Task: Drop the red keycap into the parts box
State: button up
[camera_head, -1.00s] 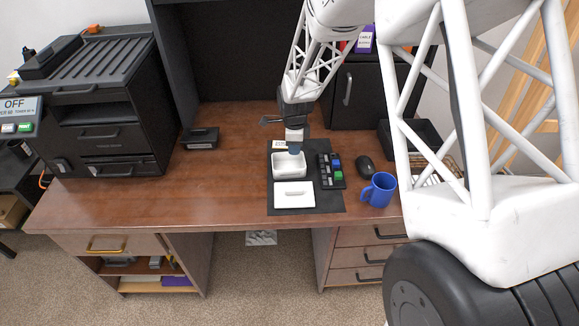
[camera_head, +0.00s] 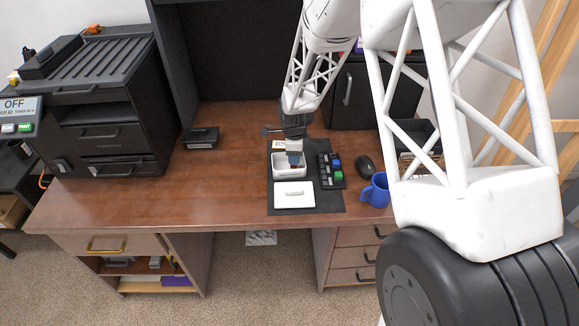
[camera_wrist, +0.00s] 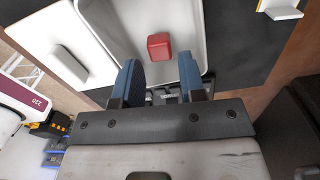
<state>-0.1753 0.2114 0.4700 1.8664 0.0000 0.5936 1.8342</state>
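The red keycap (camera_wrist: 158,46) shows inside the walls of the white parts box (camera_wrist: 190,18) in the wrist view, beyond my fingertips and apart from them. I cannot tell for certain that it touches the box floor. My gripper (camera_wrist: 161,72) is open, its two blue fingers apart with nothing between them. In the head view my gripper (camera_head: 295,164) points down over the parts box (camera_head: 276,168), and a small red spot shows by the fingertips. The box stands open on a dark mat.
A white lid (camera_head: 293,196) with a handle lies in front of the box. A small keypad (camera_head: 330,170) lies right of it, then a black mouse (camera_head: 364,165) and a blue mug (camera_head: 375,191).

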jog(key=shift+o, duration=1.4)
notch_tip(320, 180, up, 8)
jog(key=shift+f, duration=0.1)
